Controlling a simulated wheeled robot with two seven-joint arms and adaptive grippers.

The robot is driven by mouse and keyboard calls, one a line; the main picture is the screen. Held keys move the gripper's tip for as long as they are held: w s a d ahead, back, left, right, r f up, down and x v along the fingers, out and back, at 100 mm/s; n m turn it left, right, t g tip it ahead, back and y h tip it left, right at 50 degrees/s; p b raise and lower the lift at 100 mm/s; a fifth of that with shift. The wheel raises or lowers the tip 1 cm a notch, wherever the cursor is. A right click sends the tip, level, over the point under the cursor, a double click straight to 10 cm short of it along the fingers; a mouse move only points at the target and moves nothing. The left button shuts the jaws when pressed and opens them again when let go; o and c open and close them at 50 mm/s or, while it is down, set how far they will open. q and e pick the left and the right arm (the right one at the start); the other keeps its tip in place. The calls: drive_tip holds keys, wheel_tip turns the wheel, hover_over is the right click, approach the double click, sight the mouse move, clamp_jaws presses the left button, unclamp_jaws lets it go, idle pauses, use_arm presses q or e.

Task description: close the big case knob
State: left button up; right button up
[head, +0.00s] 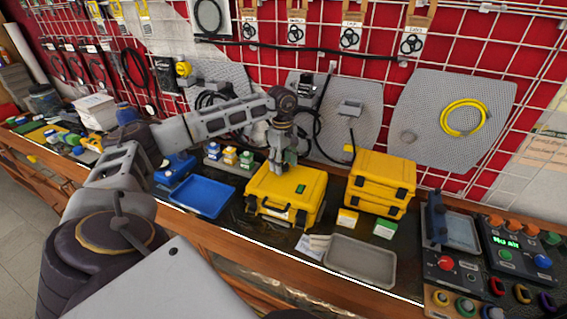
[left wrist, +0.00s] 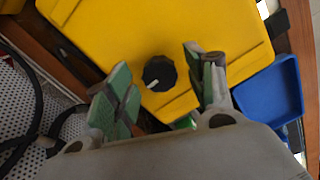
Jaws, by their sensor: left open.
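The big yellow case (head: 285,197) lies closed on the bench, with a green patch on its lid. Its round black knob (left wrist: 159,73) with a white pointer line shows in the left wrist view, on the yellow lid (left wrist: 130,35). In the head view the knob is hidden behind my gripper. My left gripper (head: 281,168) points down over the back left part of the lid. In the left wrist view its green-padded fingers (left wrist: 163,88) are spread, with the knob appearing between them. Whether they touch it cannot be told. My right gripper is not in view.
Two stacked smaller yellow cases (head: 381,183) stand to the right. A blue tray (head: 202,196) lies to the left, a grey tray (head: 360,261) in front right. Small bottles (head: 230,156) stand behind left. Control boxes (head: 515,247) fill the right end. A wire grid wall is behind.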

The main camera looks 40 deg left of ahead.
sight(283, 164)
use_arm(q)
drive_tip(key=shift+r, duration=0.15)
wheel_tip(283, 164, up, 12)
drive_tip(key=shift+w+a, duration=0.15)
drive_tip(key=shift+a, duration=0.15)
idle(0.4)
drive_tip(key=shift+f, duration=0.2)
idle(0.3)
